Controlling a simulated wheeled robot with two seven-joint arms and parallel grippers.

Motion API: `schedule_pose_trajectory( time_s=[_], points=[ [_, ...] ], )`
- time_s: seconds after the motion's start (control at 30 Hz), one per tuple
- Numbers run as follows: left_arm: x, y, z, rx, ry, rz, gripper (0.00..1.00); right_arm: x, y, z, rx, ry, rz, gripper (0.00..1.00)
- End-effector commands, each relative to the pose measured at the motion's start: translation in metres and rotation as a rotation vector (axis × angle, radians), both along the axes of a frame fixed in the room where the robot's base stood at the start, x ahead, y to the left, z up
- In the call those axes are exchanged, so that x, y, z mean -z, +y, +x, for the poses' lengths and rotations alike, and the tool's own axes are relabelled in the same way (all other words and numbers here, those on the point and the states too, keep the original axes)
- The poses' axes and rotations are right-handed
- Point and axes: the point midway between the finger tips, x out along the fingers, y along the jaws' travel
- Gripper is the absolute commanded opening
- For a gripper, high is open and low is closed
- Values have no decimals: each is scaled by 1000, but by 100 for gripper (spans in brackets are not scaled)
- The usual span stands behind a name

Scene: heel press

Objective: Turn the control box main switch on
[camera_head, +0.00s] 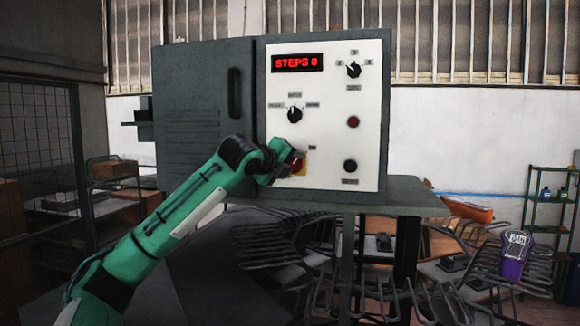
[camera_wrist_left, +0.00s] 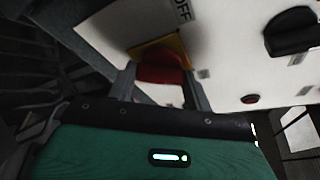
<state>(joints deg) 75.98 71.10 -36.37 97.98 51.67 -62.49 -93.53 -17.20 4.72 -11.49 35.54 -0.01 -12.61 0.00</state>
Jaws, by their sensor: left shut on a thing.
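The control box (camera_head: 205,95) has a white panel (camera_head: 330,110) on its right part, with a red display reading "STEPS 0". The red main switch (camera_head: 297,163) on a yellow plate (camera_head: 302,170) is low on the panel's left side, partly hidden by my left gripper. My left gripper (camera_head: 285,165) is at the switch. In the left wrist view, its two fingers (camera_wrist_left: 160,88) are on either side of the red switch (camera_wrist_left: 160,68), shut on it. The yellow plate (camera_wrist_left: 172,46) and an "OFF" label (camera_wrist_left: 182,10) show there. My right gripper is not in view.
The box stands on a dark table (camera_head: 405,196). Tangled metal frames (camera_head: 460,270) lie behind, and a green shelf (camera_head: 550,200) is at right.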

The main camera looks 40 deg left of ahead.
Motion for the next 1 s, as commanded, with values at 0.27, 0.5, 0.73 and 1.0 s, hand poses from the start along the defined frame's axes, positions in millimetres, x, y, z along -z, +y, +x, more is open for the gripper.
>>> schedule_pose_trajectory(
  time_s=[0.27, 0.5, 0.73, 1.0],
  points=[
    [-1, 0, 0, -2, 64, 119, 28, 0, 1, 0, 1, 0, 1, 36],
    [-1, 0, 0, -1, 86, 160, 28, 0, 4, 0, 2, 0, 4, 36],
    [-1, 0, 0, -2, 89, 166, 28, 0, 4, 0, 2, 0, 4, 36],
    [-1, 0, 0, -2, 88, 165, 67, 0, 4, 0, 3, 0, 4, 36]
  ],
)
